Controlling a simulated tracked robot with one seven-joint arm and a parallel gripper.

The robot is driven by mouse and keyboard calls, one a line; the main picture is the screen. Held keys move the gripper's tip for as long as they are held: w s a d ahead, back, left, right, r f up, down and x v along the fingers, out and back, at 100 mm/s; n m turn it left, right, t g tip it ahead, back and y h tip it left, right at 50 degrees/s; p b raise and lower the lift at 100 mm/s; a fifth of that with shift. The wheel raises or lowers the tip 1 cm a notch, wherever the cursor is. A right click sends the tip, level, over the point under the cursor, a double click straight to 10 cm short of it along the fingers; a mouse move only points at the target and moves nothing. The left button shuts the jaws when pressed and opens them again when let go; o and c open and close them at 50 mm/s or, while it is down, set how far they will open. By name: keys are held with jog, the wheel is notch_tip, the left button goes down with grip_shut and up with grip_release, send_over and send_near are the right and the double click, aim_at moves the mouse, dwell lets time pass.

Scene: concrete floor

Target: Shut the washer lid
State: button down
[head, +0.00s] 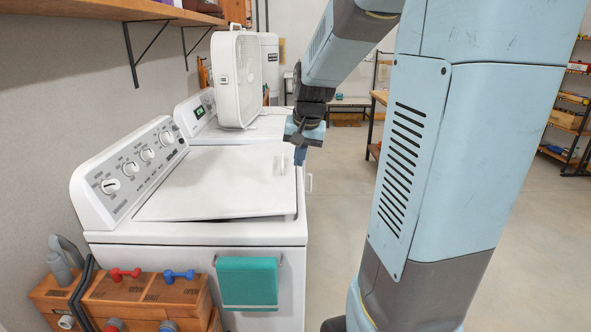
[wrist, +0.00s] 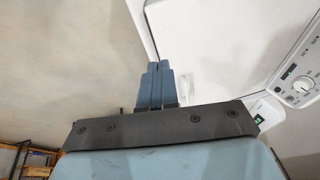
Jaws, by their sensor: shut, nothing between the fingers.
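The white washer (head: 190,255) stands at the left in the head view, its control panel with knobs along the wall side. Its lid (head: 215,180) lies nearly flat over the top, with a thin dark gap under its near edge, so it looks slightly ajar.
A second white machine (head: 255,128) with a fan (head: 237,78) on it stands behind the washer. A teal towel (head: 247,283) hangs on the washer's near side. Concrete floor (head: 330,230) is clear to the right.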

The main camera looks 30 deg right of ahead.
aim_at(293, 190)
jog(key=w+d+n+g+h, duration=0.15)
jog(key=w+g, duration=0.25)
jog(key=w, duration=0.7)
jog(key=shift+m+y, duration=0.25)
jog(key=f, duration=0.9)
jog(key=d+f, duration=0.1)
jog(key=f, duration=0.3)
jog(key=shift+s+d+f, duration=0.1)
jog(key=shift+s+f, duration=0.1)
jog(key=shift+f, duration=0.1)
